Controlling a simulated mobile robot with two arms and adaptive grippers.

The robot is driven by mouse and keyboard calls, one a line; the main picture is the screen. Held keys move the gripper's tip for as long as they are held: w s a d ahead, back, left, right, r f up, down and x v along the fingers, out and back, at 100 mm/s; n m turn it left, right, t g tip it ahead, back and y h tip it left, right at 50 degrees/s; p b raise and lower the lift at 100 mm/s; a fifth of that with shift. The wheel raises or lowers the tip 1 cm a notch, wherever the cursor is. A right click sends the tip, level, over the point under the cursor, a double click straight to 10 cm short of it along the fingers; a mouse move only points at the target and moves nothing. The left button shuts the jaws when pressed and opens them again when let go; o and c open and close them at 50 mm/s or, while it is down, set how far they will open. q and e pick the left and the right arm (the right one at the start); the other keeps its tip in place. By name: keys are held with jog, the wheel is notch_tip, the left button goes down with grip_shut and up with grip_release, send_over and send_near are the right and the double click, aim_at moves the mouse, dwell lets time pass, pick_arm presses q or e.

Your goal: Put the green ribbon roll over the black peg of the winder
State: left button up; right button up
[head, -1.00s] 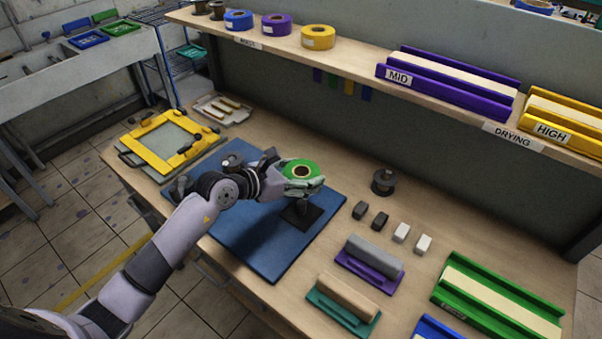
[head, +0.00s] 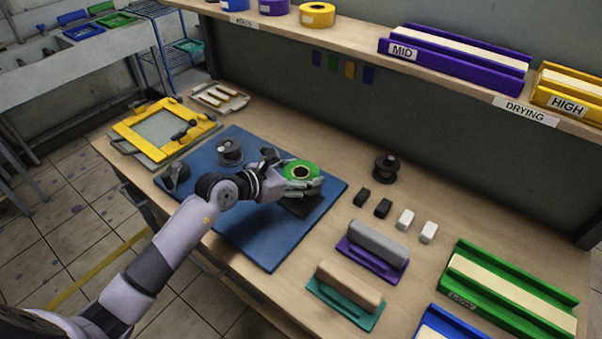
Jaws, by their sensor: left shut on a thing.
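The green ribbon roll (head: 301,166) lies flat, hole facing up, in my left gripper (head: 303,182), whose fingers are shut on it. The roll is over the winder's black base (head: 297,207), which shows just below the gripper on the blue mat. The black peg is hidden behind the roll and fingers, so I cannot tell whether it is inside the roll's hole. My right gripper is not in view.
A dark spool (head: 230,152) stands on the blue mat (head: 262,248), and another (head: 385,167) on the table to the right. Small black and white blocks, rollers and a green tray (head: 540,303) lie right. A shelf (head: 350,47) runs along the back.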

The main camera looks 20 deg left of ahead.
pick_arm(q)
jog(key=shift+f+b, duration=0.9)
jog(key=shift+f, duration=0.25)
jog(key=shift+f+b, duration=1.15)
jog(key=shift+f, duration=0.55)
jog(key=o, duration=1.3)
jog(key=v, duration=1.2)
